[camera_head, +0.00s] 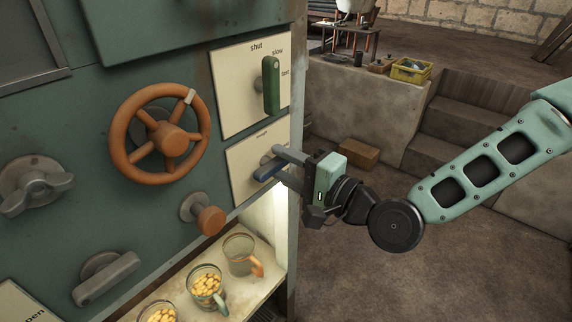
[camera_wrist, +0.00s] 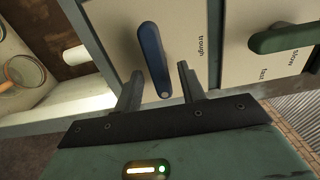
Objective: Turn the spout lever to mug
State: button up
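The spout lever is a blue handle (camera_head: 267,173) on a cream plate (camera_head: 245,185) at the machine's right edge. In the wrist view the blue lever (camera_wrist: 152,52) points down the picture beside the word "trough". My gripper (camera_head: 283,164) is at the lever; in the wrist view its two fingers (camera_wrist: 161,84) stand apart on either side of the lever's free end. A gap shows on both sides, so it is open and not gripping. A glass mug with an orange handle (camera_head: 240,254) stands empty-looking in the lit bay below; part of a mug shows in the wrist view (camera_wrist: 24,72).
A green lever (camera_head: 270,85) with shut, slow and fast marks sits just above. An orange handwheel (camera_head: 160,140) and an orange knob (camera_head: 209,219) are to the left. Another mug (camera_head: 206,284) holds yellow pieces. The floor at right is open.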

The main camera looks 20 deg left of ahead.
jog(key=p+v, duration=1.1)
jog(key=v, duration=0.6)
jog(key=shift+d, duration=0.2)
dwell(0.4)
